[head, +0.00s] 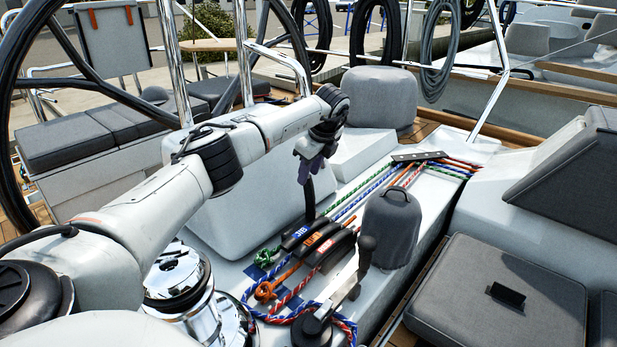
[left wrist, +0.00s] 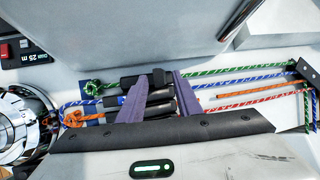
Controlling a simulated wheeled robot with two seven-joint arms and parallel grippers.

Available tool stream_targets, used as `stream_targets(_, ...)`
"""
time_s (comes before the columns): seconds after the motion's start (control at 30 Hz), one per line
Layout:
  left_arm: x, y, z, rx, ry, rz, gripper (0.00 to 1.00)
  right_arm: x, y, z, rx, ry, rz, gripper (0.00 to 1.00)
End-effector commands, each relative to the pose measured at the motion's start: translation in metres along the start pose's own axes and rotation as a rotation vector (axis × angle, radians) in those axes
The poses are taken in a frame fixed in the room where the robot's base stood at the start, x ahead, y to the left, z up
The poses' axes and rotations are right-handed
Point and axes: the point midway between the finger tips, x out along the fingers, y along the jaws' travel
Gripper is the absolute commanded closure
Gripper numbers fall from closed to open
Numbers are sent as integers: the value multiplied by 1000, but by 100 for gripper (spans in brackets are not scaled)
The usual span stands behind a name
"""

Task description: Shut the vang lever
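A row of black rope clutches (head: 322,240) sits on the white cockpit deck, with blue, orange and red labels on its flat handles. One black lever (head: 309,197) stands upright at the row's far side, by the green rope; I take it for the vang lever, but no label on it is readable. My left gripper (head: 306,170) is just above this lever, pointing down. In the left wrist view its purple fingers (left wrist: 162,95) are open with a gap between them, and a dark lever end (left wrist: 158,77) shows in the gap. My right gripper is not in view.
A chrome winch (head: 178,280) stands left of the clutches, and a winch handle (head: 362,260) rises at their near right. A grey covered winch (head: 390,228) is behind it. Coloured ropes (left wrist: 250,88) run across the deck. A white cockpit block (head: 260,210) stands to the left.

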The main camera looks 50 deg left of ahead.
Motion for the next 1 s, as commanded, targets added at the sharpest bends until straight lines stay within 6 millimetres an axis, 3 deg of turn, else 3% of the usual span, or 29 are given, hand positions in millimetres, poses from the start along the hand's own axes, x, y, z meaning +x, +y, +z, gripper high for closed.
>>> stream_targets(0.2,28,0,0,-1,0,1,69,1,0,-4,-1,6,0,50)
stream_targets(0.6,36,0,0,1,0,0,69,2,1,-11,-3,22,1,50)
stream_targets(0.8,36,0,0,1,0,0,100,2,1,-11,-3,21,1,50)
stream_targets(1.0,36,0,0,0,0,0,100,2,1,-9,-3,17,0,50)
